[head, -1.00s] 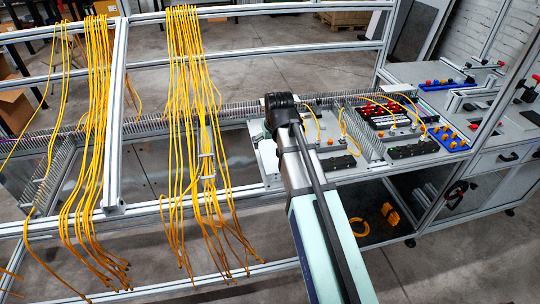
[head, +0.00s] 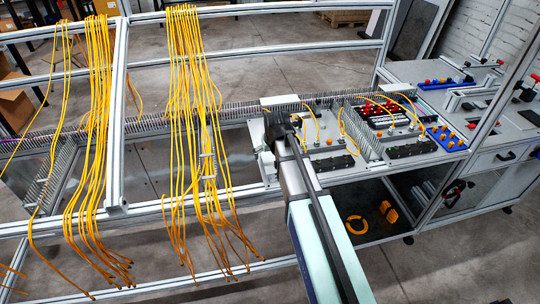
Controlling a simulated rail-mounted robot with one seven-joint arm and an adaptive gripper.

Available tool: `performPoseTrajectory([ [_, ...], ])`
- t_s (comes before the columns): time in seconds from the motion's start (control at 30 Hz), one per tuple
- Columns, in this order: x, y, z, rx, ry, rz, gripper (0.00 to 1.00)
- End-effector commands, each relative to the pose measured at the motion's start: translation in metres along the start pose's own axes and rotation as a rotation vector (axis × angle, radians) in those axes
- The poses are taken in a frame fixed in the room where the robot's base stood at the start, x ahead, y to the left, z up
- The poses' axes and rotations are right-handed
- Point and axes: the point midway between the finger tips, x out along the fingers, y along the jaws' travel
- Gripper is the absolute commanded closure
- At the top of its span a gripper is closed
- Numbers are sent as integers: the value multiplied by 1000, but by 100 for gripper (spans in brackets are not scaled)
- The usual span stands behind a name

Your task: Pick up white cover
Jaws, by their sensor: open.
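A white block-like piece (head: 280,101), which may be the white cover, sits at the back left corner of the work plate. Another pale piece (head: 266,162) stands at the plate's left edge, partly beside my arm; I cannot tell which of them is the cover. My gripper (head: 274,122) is the dark end of my arm, over the left part of the plate, just in front of the white block in the picture. It is open and I see nothing held. Its fingers are small and largely hidden by the arm.
Yellow cables (head: 185,110) hang in bundles from the frame at left. A board with red and orange parts (head: 385,112) and black blocks (head: 412,150) fill the plate at right. A blue tray (head: 447,138) lies beyond. Metal rails (head: 117,120) border the left side.

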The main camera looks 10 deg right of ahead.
Motion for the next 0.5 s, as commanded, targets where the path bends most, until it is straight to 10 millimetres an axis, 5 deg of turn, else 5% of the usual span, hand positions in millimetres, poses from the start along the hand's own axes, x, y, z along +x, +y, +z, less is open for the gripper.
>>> performPoseTrajectory([
  [0.23,1,0,0,0,1,0,4],
  [0.4,1,0,0,0,0,0,64],
  [0.5,1,0,0,0,0,0,68],
])
